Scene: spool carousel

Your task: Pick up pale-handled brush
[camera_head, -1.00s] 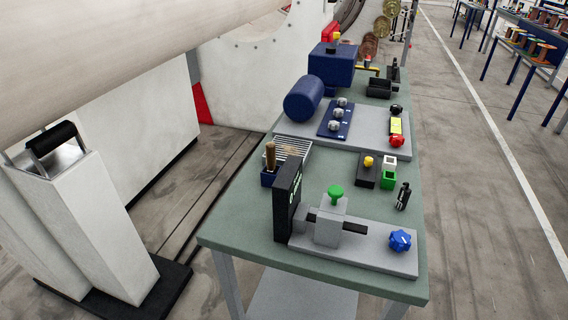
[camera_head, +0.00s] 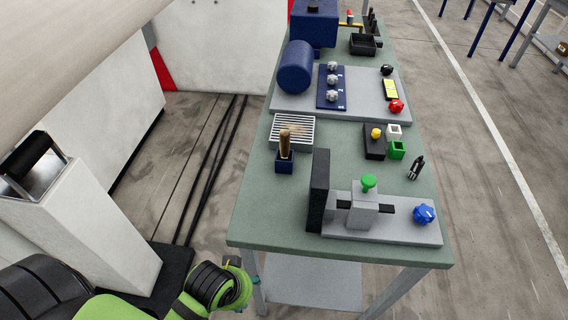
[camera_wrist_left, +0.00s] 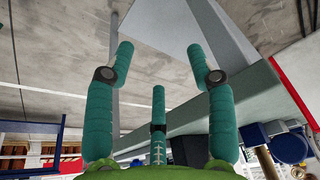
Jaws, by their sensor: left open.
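A wooden-handled brush (camera_head: 285,142) stands upright in a small blue holder (camera_head: 285,165) at the left side of the green table (camera_head: 262,225). Its bristle end is hidden in the holder. A tan handle also shows in the left wrist view (camera_wrist_left: 265,160), low at the right. A small tan patch lies on the slatted tray behind the holder; I cannot tell what it is. My left gripper (camera_wrist_left: 160,65) is open and empty, its teal fingers spread below the table top. In the head view the left arm is at the bottom, left of the table. My right gripper is not in view.
A black upright plate and grey fixture (camera_head: 375,230) with a green knob stand right of the holder. The slatted tray (camera_head: 292,130) lies behind it. A blue motor unit (camera_head: 295,68) and grey panel are farther back. The table's near left corner is bare.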

